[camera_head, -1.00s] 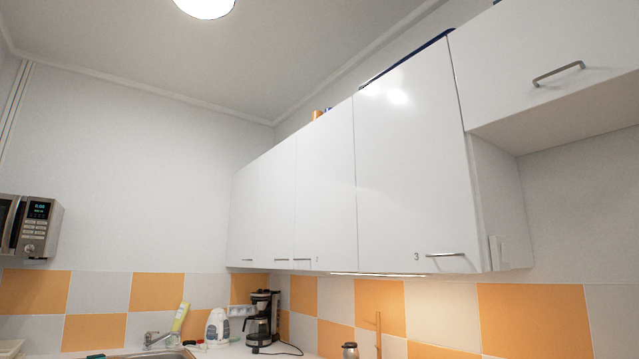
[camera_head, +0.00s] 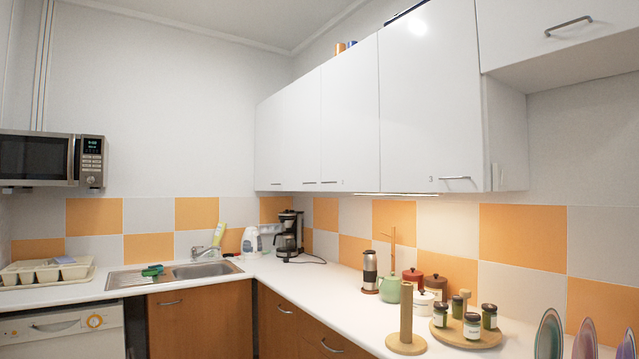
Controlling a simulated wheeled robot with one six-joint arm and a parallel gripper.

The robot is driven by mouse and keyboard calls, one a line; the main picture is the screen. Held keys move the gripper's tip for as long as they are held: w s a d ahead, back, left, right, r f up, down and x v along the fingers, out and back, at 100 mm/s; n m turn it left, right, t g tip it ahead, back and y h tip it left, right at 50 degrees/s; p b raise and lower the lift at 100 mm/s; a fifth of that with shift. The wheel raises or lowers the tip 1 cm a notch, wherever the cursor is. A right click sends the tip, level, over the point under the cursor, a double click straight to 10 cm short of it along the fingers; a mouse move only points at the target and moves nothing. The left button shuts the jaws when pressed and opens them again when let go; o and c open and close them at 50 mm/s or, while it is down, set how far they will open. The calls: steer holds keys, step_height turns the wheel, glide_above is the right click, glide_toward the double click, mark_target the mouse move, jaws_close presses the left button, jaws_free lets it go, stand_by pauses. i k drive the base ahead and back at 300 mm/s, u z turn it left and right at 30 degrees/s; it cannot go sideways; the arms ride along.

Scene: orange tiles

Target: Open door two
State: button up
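Door two is a white upper-cabinet door (camera_head: 350,110) in the middle of the row, shut. A small mark that looks like a 2 (camera_head: 342,182) sits at its lower edge, too small to read surely. Its short metal bar handle (camera_head: 328,183) is at the lower left corner of the door. To its right is a wider white door (camera_head: 430,100) marked 3, also shut, with a handle (camera_head: 454,178) at its lower right. My gripper is not in view.
Below the cabinets runs a white counter (camera_head: 330,290) with a coffee maker (camera_head: 289,236), a green teapot (camera_head: 390,288), a wooden holder (camera_head: 406,310) and a jar tray (camera_head: 465,332). A sink (camera_head: 180,274) and a microwave (camera_head: 50,160) are at left. Free air lies before the doors.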

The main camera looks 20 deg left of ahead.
mark_target(350, 150)
steer(key=u, duration=0.75)
steer(key=i, duration=0.7)
steer(key=u, duration=1.35)
steer(key=i, duration=2.25)
steer(key=z, duration=1.1)
steer(key=i, duration=0.8)
steer(key=z, duration=0.85)
